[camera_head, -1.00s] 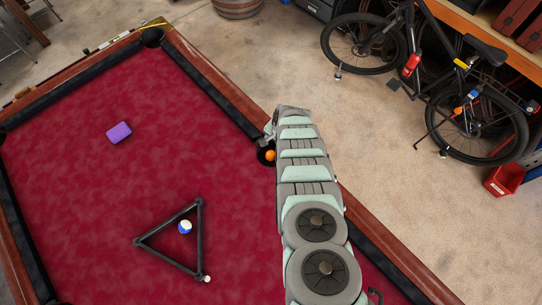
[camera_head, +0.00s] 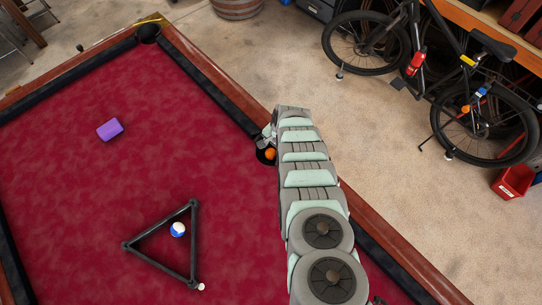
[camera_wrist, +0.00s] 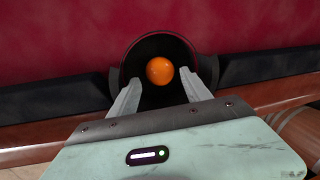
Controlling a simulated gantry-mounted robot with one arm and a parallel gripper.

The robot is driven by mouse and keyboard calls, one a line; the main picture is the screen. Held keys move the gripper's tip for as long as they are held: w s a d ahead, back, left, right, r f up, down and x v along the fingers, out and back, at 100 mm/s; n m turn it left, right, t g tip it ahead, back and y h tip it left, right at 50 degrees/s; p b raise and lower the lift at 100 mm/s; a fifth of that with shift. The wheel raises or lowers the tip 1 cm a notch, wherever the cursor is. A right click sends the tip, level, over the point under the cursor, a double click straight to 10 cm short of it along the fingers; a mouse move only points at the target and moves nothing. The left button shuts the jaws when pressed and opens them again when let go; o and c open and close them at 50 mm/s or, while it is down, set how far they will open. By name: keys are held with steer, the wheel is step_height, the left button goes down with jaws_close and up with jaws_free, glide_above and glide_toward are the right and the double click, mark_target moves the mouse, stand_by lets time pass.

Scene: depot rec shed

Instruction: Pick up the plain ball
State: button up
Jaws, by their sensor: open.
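The plain orange ball (camera_head: 270,154) sits in the dark side pocket (camera_head: 262,144) of the pool table. In the wrist view the orange ball (camera_wrist: 160,71) shows no stripe and lies inside the black round pocket (camera_wrist: 150,47). My gripper (camera_wrist: 159,80) is open and empty at the pocket. Its two fingers point toward the ball, one to its left and one to its right, with gaps between. In the head view my arm hides most of the gripper. A blue-and-white ball (camera_head: 178,230) lies inside the black triangle rack (camera_head: 160,262).
A purple block (camera_head: 110,129) lies on the red cloth (camera_head: 75,190). The wooden rail (camera_head: 215,80) and dark cushion border the pocket. Beyond the table are open floor, a bicycle (camera_head: 440,85), a red bin (camera_head: 513,182) and a barrel (camera_head: 238,8).

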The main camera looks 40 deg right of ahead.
mark_target(272, 152)
steer(key=f+b, duration=0.3)
steer(key=f, duration=0.1)
steer(key=shift+w+a+b, duration=0.1)
steer(key=shift+w+b, duration=0.25)
steer(key=shift+r, duration=0.15)
steer(key=c, duration=1.2)
